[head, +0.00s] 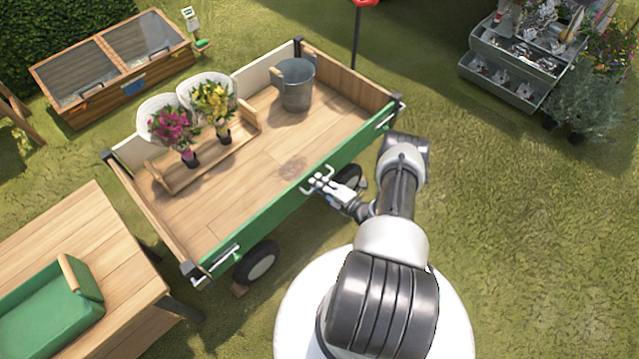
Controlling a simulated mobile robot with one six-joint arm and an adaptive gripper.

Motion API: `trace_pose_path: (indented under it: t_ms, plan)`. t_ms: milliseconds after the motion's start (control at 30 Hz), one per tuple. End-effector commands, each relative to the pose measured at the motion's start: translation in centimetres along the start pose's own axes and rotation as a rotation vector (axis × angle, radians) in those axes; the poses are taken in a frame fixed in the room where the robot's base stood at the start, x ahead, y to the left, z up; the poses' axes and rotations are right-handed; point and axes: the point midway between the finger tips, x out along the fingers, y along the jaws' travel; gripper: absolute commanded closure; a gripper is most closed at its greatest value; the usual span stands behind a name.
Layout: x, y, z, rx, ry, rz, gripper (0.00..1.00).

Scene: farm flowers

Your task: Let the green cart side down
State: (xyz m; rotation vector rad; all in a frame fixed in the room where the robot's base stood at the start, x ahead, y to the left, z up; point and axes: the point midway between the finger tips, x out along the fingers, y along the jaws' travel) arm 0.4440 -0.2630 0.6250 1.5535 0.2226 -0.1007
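The cart (235,165) stands in the middle of the head view, with a plank floor. Its green side (270,220) faces me and stands upright between the two near corner posts. A metal latch (222,258) shows at its left end and another latch (384,119) at its right end. My gripper (321,182) is at the middle of the green side, by its upper edge. Pale hooked shapes there may be my fingers or a handle; I cannot tell them apart, nor whether the gripper touches or grips anything.
On the cart, a wooden carrier (205,158) holds pink flowers (173,128) and yellow flowers (213,100); a metal bucket (297,85) stands behind. A wooden table (65,235) with a green trug (45,315) is at left. Grass at right is clear up to the plant stand (510,72).

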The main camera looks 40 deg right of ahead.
Motion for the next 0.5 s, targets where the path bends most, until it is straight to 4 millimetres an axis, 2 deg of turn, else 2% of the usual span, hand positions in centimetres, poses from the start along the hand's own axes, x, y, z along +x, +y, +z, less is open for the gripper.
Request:
trace_pose_path:
  t_ms: [133,500]
  plan:
    - [-0.02,0.00,0.00,0.000,0.000,0.000,1.00]
    - [-0.03,0.00,-0.01,0.000,0.000,0.000,1.00]
